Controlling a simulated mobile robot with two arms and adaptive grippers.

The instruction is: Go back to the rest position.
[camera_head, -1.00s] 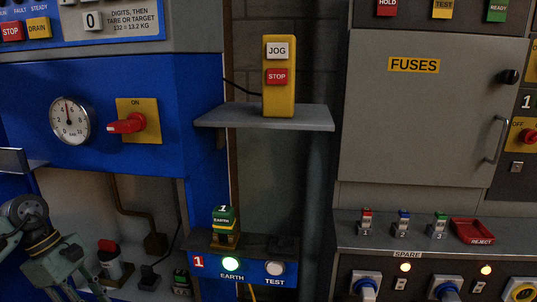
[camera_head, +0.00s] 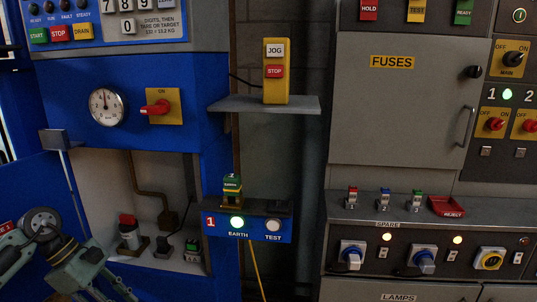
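My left arm shows at the lower left. My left gripper (camera_head: 112,287) is cut off by the bottom edge of the picture, and its fingers show only in part, low in front of the blue cabinet's open bay. I see nothing held in the part that shows. Whether it is open or shut is unclear. My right gripper is not in view.
The blue cabinet (camera_head: 60,170) stands on the left with an open bay. A grey shelf (camera_head: 262,105) bears the yellow jog pendant (camera_head: 277,88). A green and yellow earth plug (camera_head: 232,190) stands over a lit EARTH lamp (camera_head: 237,223). The grey fuses cabinet (camera_head: 395,110) is at right.

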